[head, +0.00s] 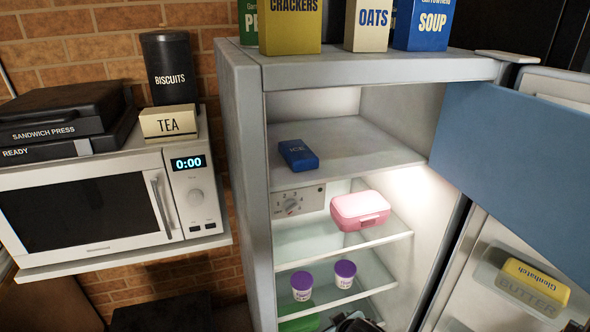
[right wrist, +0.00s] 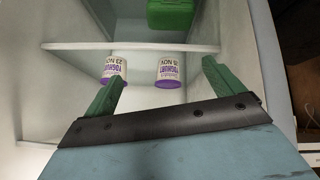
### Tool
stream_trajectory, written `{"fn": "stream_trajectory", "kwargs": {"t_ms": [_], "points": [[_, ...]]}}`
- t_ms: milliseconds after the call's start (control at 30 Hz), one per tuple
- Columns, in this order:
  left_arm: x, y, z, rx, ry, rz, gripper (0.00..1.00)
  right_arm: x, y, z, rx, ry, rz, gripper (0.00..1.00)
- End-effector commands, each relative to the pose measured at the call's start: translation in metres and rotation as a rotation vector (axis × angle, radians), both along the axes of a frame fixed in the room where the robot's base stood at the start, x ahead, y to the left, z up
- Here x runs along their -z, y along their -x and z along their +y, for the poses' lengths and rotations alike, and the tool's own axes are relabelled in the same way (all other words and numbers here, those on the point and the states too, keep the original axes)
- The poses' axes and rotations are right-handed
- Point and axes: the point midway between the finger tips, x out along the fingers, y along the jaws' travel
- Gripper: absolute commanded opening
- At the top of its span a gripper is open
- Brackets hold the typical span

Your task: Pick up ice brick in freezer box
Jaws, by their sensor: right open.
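The ice brick (head: 298,155) is a small dark blue block marked ICE. It lies flat in the freezer box (head: 370,148), the open top compartment of the fridge, towards its left and front. My right gripper (right wrist: 163,73) has green fingers spread apart with nothing between them. In the right wrist view it faces the lower shelves with the yoghurt pots, and the ice brick is not seen there. A dark part at the bottom edge of the head view may be this gripper, low in front of the fridge. My left gripper is not in view.
A pink lunch box (head: 360,210) sits on the shelf below the freezer box. Two purple-lidded yoghurt pots (head: 301,286) and a green box (right wrist: 172,12) are lower. The blue flap (head: 515,165) stands open at right, above the door with butter (head: 535,280). A microwave (head: 90,210) is left.

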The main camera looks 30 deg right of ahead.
Motion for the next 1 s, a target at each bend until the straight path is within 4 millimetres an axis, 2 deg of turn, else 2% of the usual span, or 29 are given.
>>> {"fn": "stream_trajectory", "kwargs": {"t_ms": [33,67,100,167,200,333,400,500,600,667,1000], "points": [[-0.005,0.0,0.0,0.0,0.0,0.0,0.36,-0.051,-0.029,-0.004,0.01,0.009,-0.083,0.93],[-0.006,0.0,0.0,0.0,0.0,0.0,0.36,-0.079,-0.042,-0.006,0.019,0.01,-0.126,0.93],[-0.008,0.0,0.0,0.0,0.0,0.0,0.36,-0.116,-0.057,-0.006,0.032,0.01,-0.184,0.93],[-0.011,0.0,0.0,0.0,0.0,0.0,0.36,-0.172,-0.073,-0.005,0.048,0.006,-0.271,0.93],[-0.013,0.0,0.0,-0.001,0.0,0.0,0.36,-0.207,-0.08,-0.003,0.057,0.004,-0.324,0.93],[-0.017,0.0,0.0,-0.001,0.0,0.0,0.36,-0.302,-0.088,0.006,0.077,-0.016,-0.475,0.93],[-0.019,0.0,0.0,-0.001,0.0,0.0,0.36,-0.35,-0.097,0.002,0.088,-0.024,-0.577,0.93],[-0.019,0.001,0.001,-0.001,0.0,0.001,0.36,-0.394,-0.111,-0.007,0.096,-0.039,-0.69,0.93],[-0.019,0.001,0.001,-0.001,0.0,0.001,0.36,-0.417,-0.118,-0.011,0.098,-0.051,-0.751,0.93],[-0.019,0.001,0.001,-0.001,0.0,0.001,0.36,-0.423,-0.123,-0.012,0.1,-0.055,-0.766,0.93],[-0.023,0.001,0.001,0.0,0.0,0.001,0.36,-0.416,-0.177,-0.026,0.102,-0.057,-0.769,0.93]]}}
